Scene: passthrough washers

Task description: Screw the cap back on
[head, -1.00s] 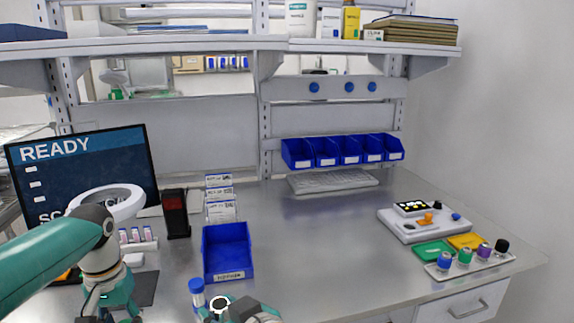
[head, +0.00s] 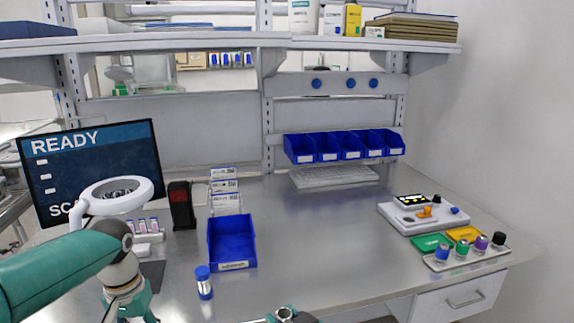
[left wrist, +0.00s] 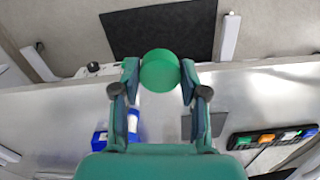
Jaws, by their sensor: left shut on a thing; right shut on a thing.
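A green round cap (left wrist: 160,72) sits between the fingertips of my left gripper (left wrist: 160,84), which is shut on it in the left wrist view. In the head view my left arm comes in from the left, and its fingertips do not show. My right gripper (head: 285,316) is at the bottom edge of the head view, mostly cut off. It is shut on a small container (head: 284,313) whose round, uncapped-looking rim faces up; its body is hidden. Cap and container are apart. A blue-capped vial (head: 204,284) stands upright on the bench, left of the right gripper.
A blue bin (head: 231,242) stands behind the vial. At right a tray (head: 468,256) holds several coloured-cap vials, near green and yellow pads and a white device (head: 424,215). A ring lamp (head: 121,196) and monitor (head: 90,165) stand at left. The middle bench is clear.

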